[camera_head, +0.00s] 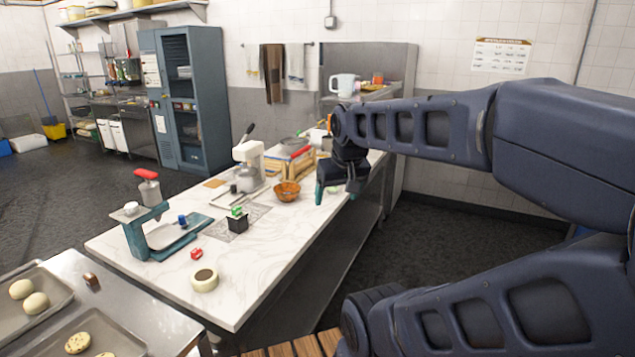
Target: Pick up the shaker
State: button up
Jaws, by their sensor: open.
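No object is plainly recognisable as the shaker at this size. A grey container with a red top (149,188) stands upright at the teal weighing device (140,238) on the left of the marble counter and may be it. A small blue item (182,220) sits on that device. My gripper (338,198) hangs fingers down over the right edge of the counter, open, with nothing seen between its fingers. It is well to the right of the red-topped container. The wooden bowl (287,192) is the nearest thing to its left.
The marble counter (255,265) also holds a white stand mixer (248,165), a black box with green items (238,222), a small red item (196,253) and a tape-like ring (204,280). Metal trays with dough (60,290) are at front left. The counter's front right is clear.

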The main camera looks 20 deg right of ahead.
jog(key=w+d+r+m, duration=0.1)
jog(key=w+d, duration=0.3)
jog(key=w, duration=1.1)
jog(key=w+d+r+m, duration=0.15)
jog(key=w+d, duration=0.25)
jog(key=w, duration=1.1)
jog(key=w+d+f+h, duration=0.1)
jog(key=w+d+f, duration=0.2)
jog(key=w, duration=0.5)
jog(key=w+d+f, duration=0.3)
jog(key=w+d, duration=0.1)
jog(key=w, duration=0.3)
jog(key=shift+m+h, duration=0.4)
jog(key=shift+m, duration=0.45)
jog(key=w+d+f, duration=0.2)
jog(key=w+f, duration=0.3)
jog(key=w+d+f, duration=0.3)
jog(key=w+f, duration=0.1)
jog(key=f, duration=0.2)
jog(key=w+d+f, duration=0.3)
jog(key=w+f, duration=0.2)
jog(key=f, duration=0.1)
jog(key=shift+w+d+f, duration=0.15)
jog(key=shift+w, duration=0.2)
jog(key=shift+s+x, duration=0.15)
jog(key=shift+x, duration=1.15)
jog(key=shift+s+x, duration=0.15)
jog(key=shift+x, duration=1.15)
jog(key=shift+f, duration=0.15)
jog(key=c, duration=1.2)
